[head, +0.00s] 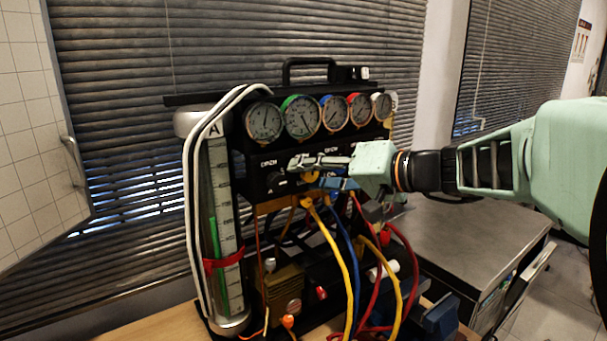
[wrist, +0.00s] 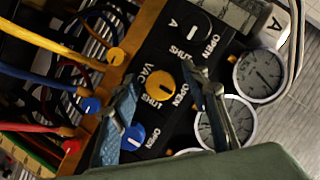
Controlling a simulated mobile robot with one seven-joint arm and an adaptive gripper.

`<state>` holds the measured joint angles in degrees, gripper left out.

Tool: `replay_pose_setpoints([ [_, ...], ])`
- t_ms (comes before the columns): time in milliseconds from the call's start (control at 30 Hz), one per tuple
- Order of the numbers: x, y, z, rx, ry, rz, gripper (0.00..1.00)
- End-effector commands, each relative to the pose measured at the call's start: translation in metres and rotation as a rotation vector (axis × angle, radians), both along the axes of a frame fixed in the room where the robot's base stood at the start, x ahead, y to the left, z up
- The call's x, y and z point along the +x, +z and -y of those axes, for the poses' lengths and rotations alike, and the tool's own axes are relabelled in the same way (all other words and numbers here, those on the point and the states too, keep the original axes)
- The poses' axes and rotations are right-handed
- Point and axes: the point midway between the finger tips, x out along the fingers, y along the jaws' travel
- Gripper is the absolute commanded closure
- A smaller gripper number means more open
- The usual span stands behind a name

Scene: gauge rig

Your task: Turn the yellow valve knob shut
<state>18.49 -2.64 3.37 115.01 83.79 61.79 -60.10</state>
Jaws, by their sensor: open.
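The yellow valve knob (wrist: 161,85) sits on the black panel in the wrist view, with VAC, SHUT and OPEN lettering around it. I cannot read its pointer clearly. My gripper (wrist: 163,79) is open, with one fingertip on each side of the knob in the picture. Gaps show between both fingers and the knob; whether the tips reach its depth is unclear. In the head view my gripper (head: 309,173) is at the panel front, and the yellow knob (head: 311,177) shows partly between the fingers.
A blue knob (wrist: 133,138) lies close beside one finger, and a black knob (wrist: 193,27) is farther up the panel. Gauges (head: 303,117) line the top. Yellow, blue and red hoses (head: 333,240) hang below. A glass cylinder (head: 224,220) stands at left.

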Motion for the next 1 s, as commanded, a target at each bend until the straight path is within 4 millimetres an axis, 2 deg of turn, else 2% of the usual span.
replay_pose_setpoints([
  [67,0.0000,0.0000,0.0000,0.000,0.000,0.000,0.58],
  [433,0.0000,0.0000,0.0000,0.000,0.000,0.000,0.99],
  [767,0.0003,-0.0025,0.0004,0.035,-0.001,-0.023,1.00],
  [1000,0.0002,-0.0056,-0.0001,0.153,0.000,-0.103,1.00],
])
